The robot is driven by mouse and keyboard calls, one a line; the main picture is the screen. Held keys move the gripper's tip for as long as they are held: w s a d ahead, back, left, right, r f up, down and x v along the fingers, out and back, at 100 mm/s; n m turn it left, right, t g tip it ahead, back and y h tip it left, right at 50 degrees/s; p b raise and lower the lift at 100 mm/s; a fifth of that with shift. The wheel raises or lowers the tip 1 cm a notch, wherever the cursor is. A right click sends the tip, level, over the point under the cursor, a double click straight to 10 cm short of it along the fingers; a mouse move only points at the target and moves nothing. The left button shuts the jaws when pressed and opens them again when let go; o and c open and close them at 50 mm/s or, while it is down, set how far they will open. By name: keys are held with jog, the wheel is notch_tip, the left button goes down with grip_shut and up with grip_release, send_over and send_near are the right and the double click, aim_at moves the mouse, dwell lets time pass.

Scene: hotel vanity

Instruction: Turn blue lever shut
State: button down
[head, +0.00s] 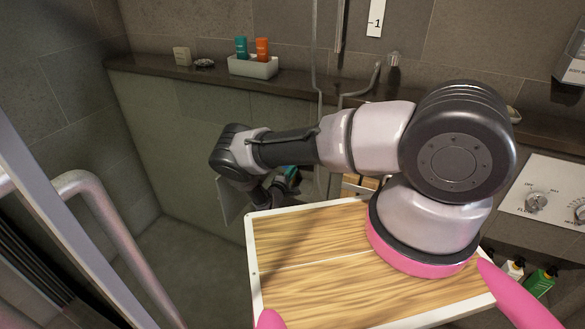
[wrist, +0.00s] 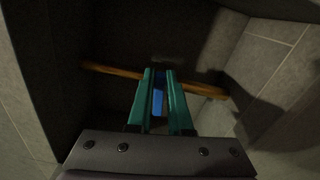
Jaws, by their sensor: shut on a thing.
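The blue lever (wrist: 157,103) shows in the wrist view as a short blue piece between the two teal fingers. My gripper (wrist: 158,80) is shut on it, with a finger on each side. The fingers hide much of the lever, and dark shadow hides what it is mounted on. In the head view my gripper (head: 290,174) is partly seen below my wrist, beyond the wooden board. The lever cannot be made out in the head view.
A wooden bar (wrist: 112,70) crosses behind the fingers, between grey tiled walls. A wooden board (head: 300,250) with a white rim lies before me. A ledge (head: 150,70) holds a white tray (head: 253,67) with two bottles. A metal rail (head: 110,225) stands at left.

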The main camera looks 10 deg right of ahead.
jog(key=shift+w+a+m, duration=0.15)
jog(key=shift+a+m, duration=0.1)
jog(key=shift+m, duration=0.55)
jog(key=shift+a, duration=0.1)
jog(key=c, duration=0.8)
grip_release()
jog(key=shift+c, duration=0.2)
jog(key=shift+f, duration=0.1)
jog(key=v, duration=1.1)
